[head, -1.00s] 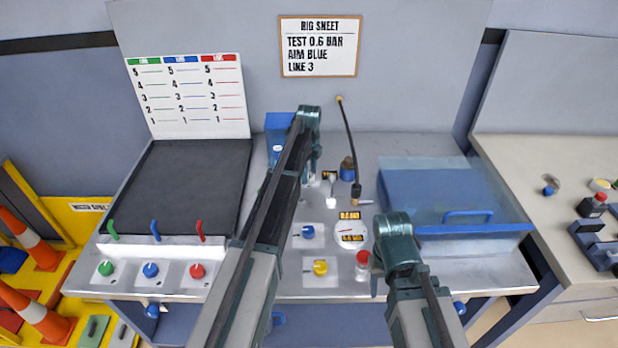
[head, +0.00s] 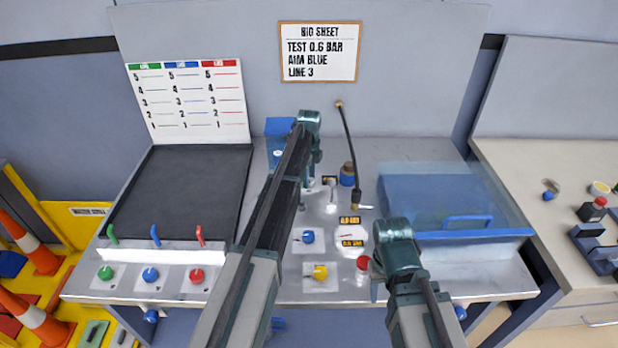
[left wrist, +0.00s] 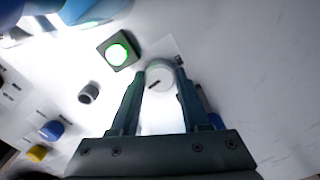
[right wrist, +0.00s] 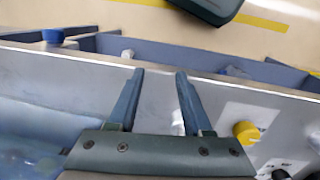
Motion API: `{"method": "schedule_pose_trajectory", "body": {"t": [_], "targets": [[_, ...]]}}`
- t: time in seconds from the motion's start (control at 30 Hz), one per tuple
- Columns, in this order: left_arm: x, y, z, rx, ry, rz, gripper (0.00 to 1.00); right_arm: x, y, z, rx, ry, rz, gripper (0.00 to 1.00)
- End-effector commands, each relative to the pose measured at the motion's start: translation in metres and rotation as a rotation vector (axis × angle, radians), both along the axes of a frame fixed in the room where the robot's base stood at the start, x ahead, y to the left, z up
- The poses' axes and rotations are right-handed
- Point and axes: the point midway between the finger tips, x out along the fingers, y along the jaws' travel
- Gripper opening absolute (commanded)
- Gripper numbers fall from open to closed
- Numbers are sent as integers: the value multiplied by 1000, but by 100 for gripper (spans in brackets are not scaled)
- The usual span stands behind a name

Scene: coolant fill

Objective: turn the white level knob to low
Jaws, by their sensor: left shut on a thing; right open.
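The white level knob (left wrist: 159,77) sits on the pale panel in the left wrist view, with a dark pointer mark on its face. My left gripper (left wrist: 161,72) has its two fingers on either side of the knob and is shut on it. In the head view my left arm hides the knob. My right gripper (right wrist: 160,73) is open and empty over the front part of the bench, with its fingers apart. The low and high marks of the knob are too small or hidden to read.
A lit green button (left wrist: 118,53) and a grey knob (left wrist: 88,93) are near the white knob. A blue knob (head: 308,236), a yellow knob (head: 320,271) and a red cap (head: 363,263) stand nearer the front. A blue lidded box (head: 440,200) is at right.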

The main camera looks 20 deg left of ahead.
Motion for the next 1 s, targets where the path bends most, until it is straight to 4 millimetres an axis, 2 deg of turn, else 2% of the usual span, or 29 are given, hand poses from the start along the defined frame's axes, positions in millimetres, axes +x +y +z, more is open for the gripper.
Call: {"method": "schedule_pose_trajectory", "body": {"t": [1.0], "targets": [[-1,0,0,0,0,944,0,0,0,0,0,0,0,50]]}}
